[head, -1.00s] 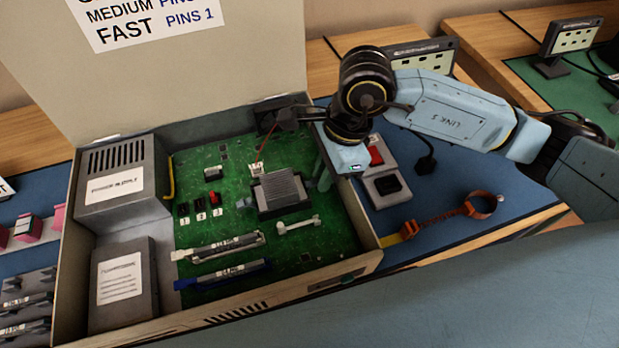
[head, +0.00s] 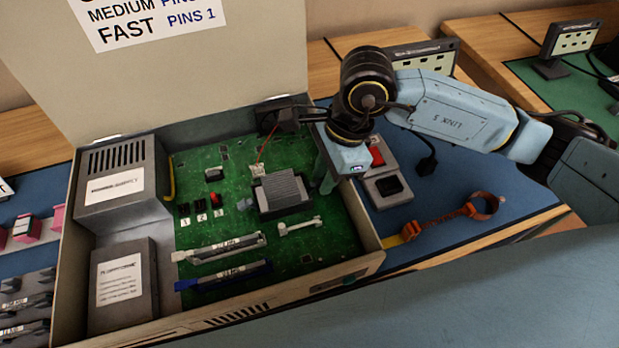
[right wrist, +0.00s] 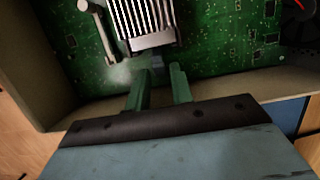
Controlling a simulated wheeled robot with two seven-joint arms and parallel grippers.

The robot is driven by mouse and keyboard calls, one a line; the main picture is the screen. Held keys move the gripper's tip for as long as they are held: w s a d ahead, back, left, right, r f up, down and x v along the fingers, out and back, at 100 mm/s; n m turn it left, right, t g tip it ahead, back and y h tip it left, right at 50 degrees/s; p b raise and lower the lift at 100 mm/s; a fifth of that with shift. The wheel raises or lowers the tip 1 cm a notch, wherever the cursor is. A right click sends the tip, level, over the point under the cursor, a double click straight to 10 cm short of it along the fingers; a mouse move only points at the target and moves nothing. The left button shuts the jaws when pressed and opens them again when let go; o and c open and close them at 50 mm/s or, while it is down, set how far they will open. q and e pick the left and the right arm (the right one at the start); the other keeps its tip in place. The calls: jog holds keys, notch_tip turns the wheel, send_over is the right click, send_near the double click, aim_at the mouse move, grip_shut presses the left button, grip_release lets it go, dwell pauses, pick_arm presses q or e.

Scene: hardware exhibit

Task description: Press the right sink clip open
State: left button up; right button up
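The grey finned heat sink (head: 282,193) sits on the green circuit board inside the open case; it also shows at the top of the right wrist view (right wrist: 146,22). The right sink clip (right wrist: 157,62) is a small blue-grey piece at the sink's edge, just beyond my fingertips. In the head view my gripper hides it. The left sink clip (head: 244,204) stands out from the sink's other side. My right gripper (head: 323,180) points down beside the sink's right side. Its two green fingers (right wrist: 160,76) are apart with nothing held between them; contact with the clip is unclear. My left gripper is out of view.
The case wall (head: 362,215) runs close under my right gripper. A white lever (head: 300,225) and two card slots lie in front of the sink. A red switch box (head: 388,187) and an orange strap (head: 450,218) lie on the blue mat outside.

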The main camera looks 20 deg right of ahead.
jog(key=a+p+v, duration=0.1)
jog(key=p+v, duration=0.2)
jog(key=v, duration=0.3)
jog(key=shift+a+r+p, duration=0.25)
jog(key=shift+r+p, duration=0.05)
jog(key=shift+r, duration=0.2)
dwell(0.4)
